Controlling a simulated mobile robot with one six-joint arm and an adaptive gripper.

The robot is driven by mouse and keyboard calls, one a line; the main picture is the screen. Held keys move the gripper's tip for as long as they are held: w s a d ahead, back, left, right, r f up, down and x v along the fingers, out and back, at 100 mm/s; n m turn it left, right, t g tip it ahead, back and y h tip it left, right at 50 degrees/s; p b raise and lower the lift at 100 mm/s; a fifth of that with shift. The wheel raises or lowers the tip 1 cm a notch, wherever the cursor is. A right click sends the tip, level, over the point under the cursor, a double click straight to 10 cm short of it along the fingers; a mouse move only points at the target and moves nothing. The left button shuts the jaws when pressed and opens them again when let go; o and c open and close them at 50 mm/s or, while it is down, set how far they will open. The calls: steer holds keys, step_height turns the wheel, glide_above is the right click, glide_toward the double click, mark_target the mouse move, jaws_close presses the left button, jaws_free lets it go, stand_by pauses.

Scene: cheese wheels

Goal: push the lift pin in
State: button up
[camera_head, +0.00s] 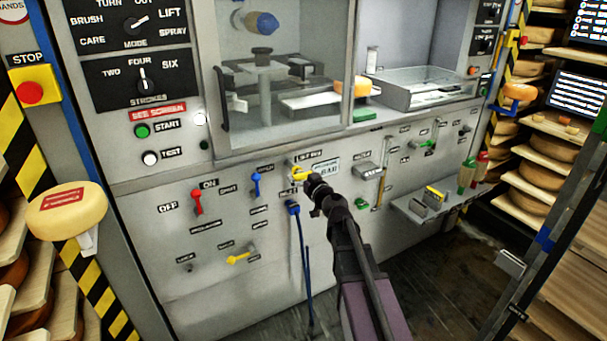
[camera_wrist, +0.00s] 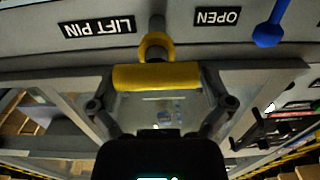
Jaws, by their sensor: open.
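The yellow lift pin (camera_head: 299,173) is on the grey front panel, just under its label. In the wrist view, where the labels are upside down, it shows as a yellow crosswise grip (camera_wrist: 157,77) with a yellow ring (camera_wrist: 156,45) behind it, close to the LIFT PIN label (camera_wrist: 97,27). My gripper (camera_head: 316,188) is just in front of the pin, to its lower right in the head view. In the wrist view its dark fingers are apart, one on each side of the view, with nothing held. I cannot tell whether it touches the pin.
A blue lever (camera_head: 256,184) and a red lever (camera_head: 197,202) are left of the pin. A blue plug with a hanging cable (camera_head: 299,245) is below. A yellow lever (camera_head: 240,257) is lower left. A small shelf (camera_head: 408,208) juts out at right.

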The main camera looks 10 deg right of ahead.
mark_target(287, 160)
steer(key=shift+d, duration=0.1)
steer(key=c, duration=1)
steer(key=x, duration=0.6)
steer(key=shift+w, duration=0.3)
steer(key=o, duration=1)
steer(key=shift+s, duration=0.2)
steer(key=v, duration=1.1)
steer(key=shift+s+d, duration=0.1)
steer(key=shift+s, duration=0.25)
